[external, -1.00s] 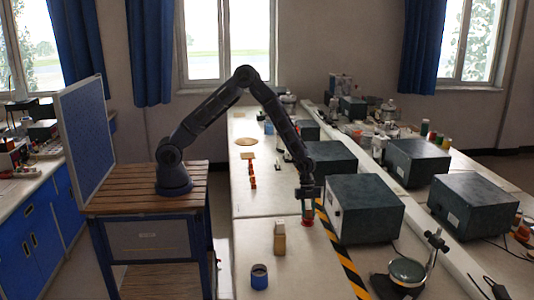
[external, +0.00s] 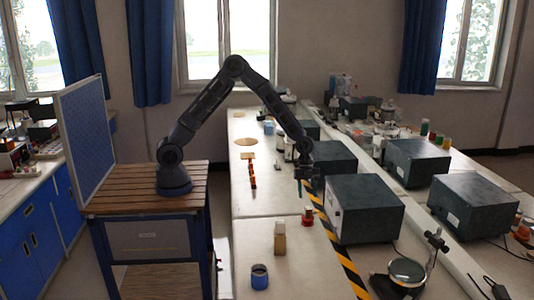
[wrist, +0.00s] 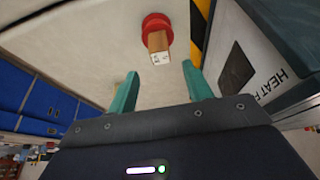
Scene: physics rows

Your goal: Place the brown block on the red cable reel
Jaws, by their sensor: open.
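The red cable reel (external: 307,220) stands on the near part of the long bench, left of the striped tape. It also shows at the top of the wrist view (wrist: 152,19). The brown block (wrist: 157,42) stands upright on the reel, apart from my fingers; in the external view it is a small shape on top of the reel (external: 308,209). My gripper (external: 305,187) is above the reel and block. In the wrist view its two green fingers (wrist: 160,74) are spread, with nothing between them.
A dark box (external: 365,207) is close on the right, beyond the yellow-black tape (external: 342,258). Bare bench surrounds the reel's left side.

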